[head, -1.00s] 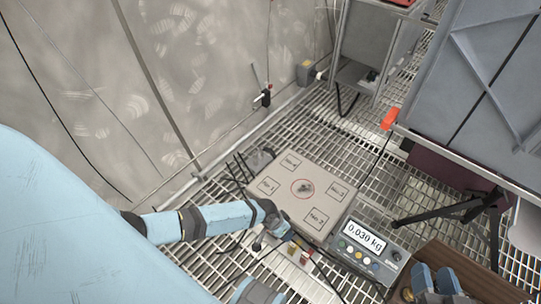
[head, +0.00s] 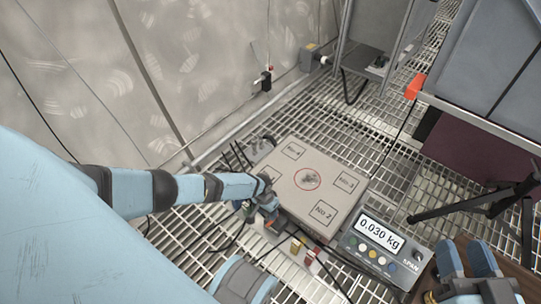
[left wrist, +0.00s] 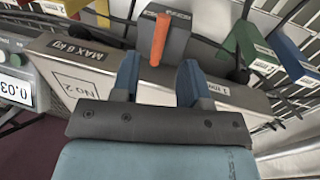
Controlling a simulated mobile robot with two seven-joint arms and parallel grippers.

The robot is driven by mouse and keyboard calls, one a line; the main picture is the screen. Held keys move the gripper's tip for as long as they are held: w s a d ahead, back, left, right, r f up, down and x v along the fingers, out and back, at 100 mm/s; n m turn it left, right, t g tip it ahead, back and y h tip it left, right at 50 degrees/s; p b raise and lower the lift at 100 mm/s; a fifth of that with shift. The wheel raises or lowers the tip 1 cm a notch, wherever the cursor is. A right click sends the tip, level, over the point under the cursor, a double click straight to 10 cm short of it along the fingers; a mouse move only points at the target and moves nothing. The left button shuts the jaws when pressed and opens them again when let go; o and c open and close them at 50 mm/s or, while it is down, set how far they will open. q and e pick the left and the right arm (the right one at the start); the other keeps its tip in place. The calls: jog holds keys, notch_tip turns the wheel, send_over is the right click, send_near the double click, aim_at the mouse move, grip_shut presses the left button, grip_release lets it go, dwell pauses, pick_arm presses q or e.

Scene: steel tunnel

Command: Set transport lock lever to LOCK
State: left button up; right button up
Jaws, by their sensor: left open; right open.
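The scale (head: 330,188) has a flat platform with numbered squares and a red circle. Its display (head: 380,233) reads 0.030 kg. In the left wrist view an orange lever (left wrist: 160,38) stands upright on a dark grey housing (left wrist: 172,50) beside the scale's side wall (left wrist: 100,62). No lock marking is legible there. My left gripper (left wrist: 158,75) is open, with one finger to each side below the lever and nothing between them. My right gripper (head: 466,262) is open and empty at lower right.
Small coloured blocks, including a green one (left wrist: 254,45) and a blue one (left wrist: 290,55), stand near the scale. Cables cross the grating floor. A black tripod (head: 490,205) and a grey cabinet (head: 490,60) are at right; a steel wall is at left.

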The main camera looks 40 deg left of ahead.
pick_arm(q)
jog(key=f, duration=0.1)
jog(key=f+b, duration=0.1)
jog(key=f, duration=0.1)
jog(key=shift+d+f+b, duration=0.25)
jog(key=shift+d+b, duration=0.05)
jog(key=shift+d+f+b, duration=0.15)
jog(key=shift+f+b, duration=0.2)
jog(key=shift+f, duration=0.3)
pick_arm(e)
jog(key=shift+w+d+r+n+t+y, duration=0.15)
jog(key=shift+w+d+n+t+y, duration=0.15)
jog(key=shift+n, duration=0.25)
jog(key=shift+w+d+r+n+t+y, duration=0.15)
jog(key=shift+w+n+t, duration=0.2)
jog(key=shift+n, duration=0.2)
pick_arm(q)
grip_shut()
